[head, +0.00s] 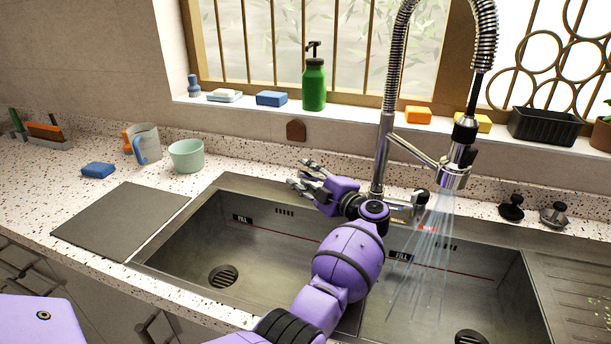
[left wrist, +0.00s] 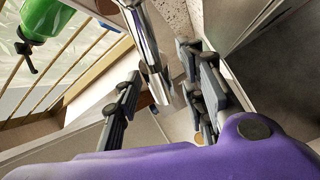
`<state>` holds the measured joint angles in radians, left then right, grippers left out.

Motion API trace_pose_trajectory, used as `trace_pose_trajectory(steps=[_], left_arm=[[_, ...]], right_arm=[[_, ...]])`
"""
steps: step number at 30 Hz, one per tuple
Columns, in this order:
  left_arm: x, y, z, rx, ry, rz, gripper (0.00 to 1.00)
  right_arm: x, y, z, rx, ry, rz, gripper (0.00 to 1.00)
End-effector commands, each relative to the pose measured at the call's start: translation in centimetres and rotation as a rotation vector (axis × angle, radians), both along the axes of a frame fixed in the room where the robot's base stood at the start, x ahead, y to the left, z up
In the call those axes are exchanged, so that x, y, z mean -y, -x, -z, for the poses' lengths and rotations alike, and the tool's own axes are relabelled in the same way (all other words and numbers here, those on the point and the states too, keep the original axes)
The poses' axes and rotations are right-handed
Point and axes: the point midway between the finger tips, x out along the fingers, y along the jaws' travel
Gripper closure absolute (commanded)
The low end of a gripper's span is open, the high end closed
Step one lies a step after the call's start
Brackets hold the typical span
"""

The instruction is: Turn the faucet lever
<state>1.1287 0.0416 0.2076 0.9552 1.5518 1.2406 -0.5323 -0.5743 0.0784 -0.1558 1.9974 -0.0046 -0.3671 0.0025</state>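The tall chrome faucet (head: 386,150) with a coiled spring neck stands behind the double sink. Water streams from its spray head (head: 454,175) into the right basin. The small lever (head: 421,196) with a dark end is low on the right of the faucet's column, just right of my left wrist. My left gripper (head: 297,174) is open and empty over the back of the left basin, its fingers pointing left, away from the lever. In the left wrist view its fingers (left wrist: 158,62) are spread, with a chrome pipe (left wrist: 147,45) showing between them. My right gripper is not in view.
A green soap bottle (head: 314,84), sponges and a black planter (head: 544,126) stand on the window sill. Two stoppers (head: 512,207) stand right of the faucet.

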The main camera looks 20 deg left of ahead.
Motion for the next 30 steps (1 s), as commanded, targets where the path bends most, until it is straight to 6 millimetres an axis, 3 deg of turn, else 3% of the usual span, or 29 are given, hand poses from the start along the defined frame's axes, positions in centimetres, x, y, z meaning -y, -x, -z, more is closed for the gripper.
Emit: trace_pose_trajectory(steps=[5, 15, 21, 30], left_arm=[[0.9, 0.4, 0.1, -0.001, 0.002, 0.001, 0.62], [7.1, 3.4, 0.1, -0.001, 0.004, 0.003, 0.62], [9.8, 4.8, 0.1, -0.001, 0.002, 0.001, 0.62], [10.8, 5.3, 0.0, 0.000, 0.000, -0.001, 0.62]], right_arm=[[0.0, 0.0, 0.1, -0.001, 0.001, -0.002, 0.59], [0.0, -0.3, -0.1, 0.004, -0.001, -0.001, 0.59], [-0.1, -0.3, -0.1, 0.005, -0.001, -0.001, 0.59], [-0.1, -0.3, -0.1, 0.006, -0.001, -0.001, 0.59]])
